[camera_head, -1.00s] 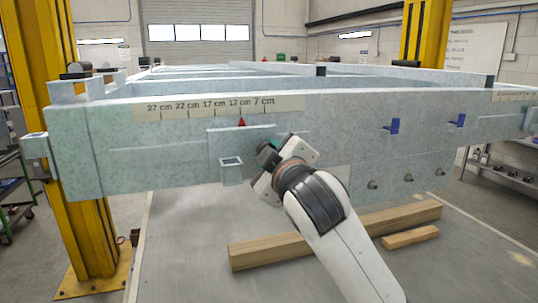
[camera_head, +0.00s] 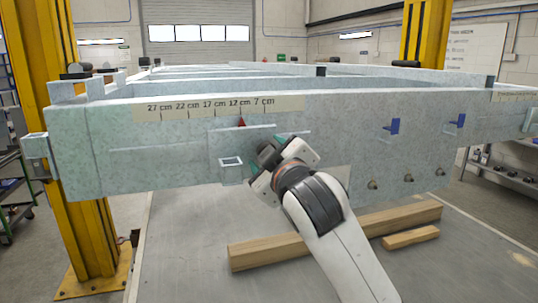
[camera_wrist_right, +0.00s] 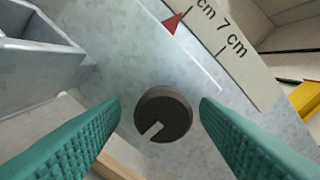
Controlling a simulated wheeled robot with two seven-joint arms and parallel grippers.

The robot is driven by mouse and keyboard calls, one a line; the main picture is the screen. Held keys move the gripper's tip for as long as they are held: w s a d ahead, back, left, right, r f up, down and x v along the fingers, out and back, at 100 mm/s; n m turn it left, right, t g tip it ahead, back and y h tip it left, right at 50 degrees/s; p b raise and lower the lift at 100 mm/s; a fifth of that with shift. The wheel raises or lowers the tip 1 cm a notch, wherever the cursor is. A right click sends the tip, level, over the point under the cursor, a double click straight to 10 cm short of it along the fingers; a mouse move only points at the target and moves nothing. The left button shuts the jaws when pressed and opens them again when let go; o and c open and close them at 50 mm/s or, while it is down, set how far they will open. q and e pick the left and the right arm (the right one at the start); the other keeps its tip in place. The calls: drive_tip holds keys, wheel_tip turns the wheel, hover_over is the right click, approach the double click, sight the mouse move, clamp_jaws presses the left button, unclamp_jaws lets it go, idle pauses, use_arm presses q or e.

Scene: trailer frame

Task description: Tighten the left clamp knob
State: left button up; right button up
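The clamp knob is a dark round knob with a pale mark on its face (camera_wrist_right: 163,115), on the grey metal plate. My right gripper (camera_head: 268,155) is at the knob. In the right wrist view its two green ribbed fingers (camera_wrist_right: 160,103) stand open on either side of the knob, with a gap on both sides. A red pointer (camera_head: 242,122) on the plate (camera_head: 222,143) sits by the 12 cm mark of the scale (camera_head: 180,108). My left gripper is not in view.
A square tube stub (camera_head: 231,169) sticks out just left of the gripper. Blue tabs (camera_head: 391,127) and small knobs (camera_head: 408,177) are on the beam further right. Yellow posts (camera_head: 85,220) stand left and back right.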

drive_tip(key=shift+s, duration=0.1)
drive_tip(key=b+v, duration=0.4)
drive_tip(key=v, duration=0.8)
